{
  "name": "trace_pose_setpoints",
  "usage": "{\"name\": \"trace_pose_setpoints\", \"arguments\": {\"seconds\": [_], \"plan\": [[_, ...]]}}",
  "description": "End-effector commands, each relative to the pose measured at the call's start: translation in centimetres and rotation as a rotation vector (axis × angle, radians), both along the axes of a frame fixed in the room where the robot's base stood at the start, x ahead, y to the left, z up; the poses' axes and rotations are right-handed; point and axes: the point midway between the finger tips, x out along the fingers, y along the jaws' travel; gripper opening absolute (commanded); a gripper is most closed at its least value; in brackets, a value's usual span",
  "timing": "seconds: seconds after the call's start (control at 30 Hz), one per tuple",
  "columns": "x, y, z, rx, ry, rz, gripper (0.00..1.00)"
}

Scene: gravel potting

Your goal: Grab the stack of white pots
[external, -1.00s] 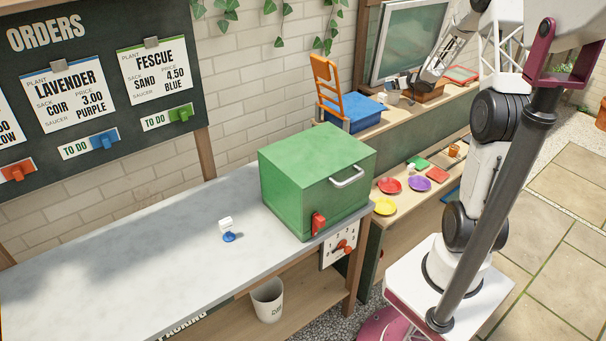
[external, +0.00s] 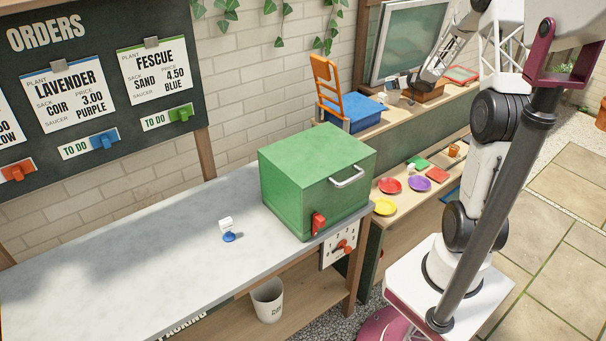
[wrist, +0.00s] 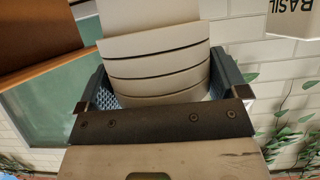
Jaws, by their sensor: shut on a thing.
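The stack of white pots (wrist: 158,72) fills the upper middle of the wrist view, with several nested rims showing as pale curved bands. My gripper (wrist: 162,88) has its dark, blue-padded fingers on the left and right sides of the stack and is shut on it. The lower part of the stack is hidden behind the dark crossbar of my gripper. In the external view my arm reaches over the back counter at the upper right, and the stack cannot be made out clearly there.
A wooden box (external: 427,93), an orange chair-like rack (external: 327,88) and a blue box (external: 356,113) stand on the back counter. A screen (external: 408,42) rises behind them. A green oven-like box (external: 315,178) stands on the grey bench (external: 120,265), which is mostly clear. A BASIL sign (wrist: 293,18) hangs at upper right.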

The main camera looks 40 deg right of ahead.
Motion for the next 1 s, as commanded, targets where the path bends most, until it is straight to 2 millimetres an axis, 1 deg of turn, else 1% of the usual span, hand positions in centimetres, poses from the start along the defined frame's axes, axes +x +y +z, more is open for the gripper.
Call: {"name": "trace_pose_setpoints", "arguments": {"seconds": [0.17,0.37,0.67,1.0], "plan": [[0.0,0.0,1.1,-0.001,-0.002,0.0,0.51],[0.0,0.0,3.6,-0.002,-0.003,0.0,0.51],[-3.7,2.3,3.9,-0.001,-0.002,0.0,0.51],[-8.8,5.4,4.4,-0.001,-0.001,0.0,0.51]]}}
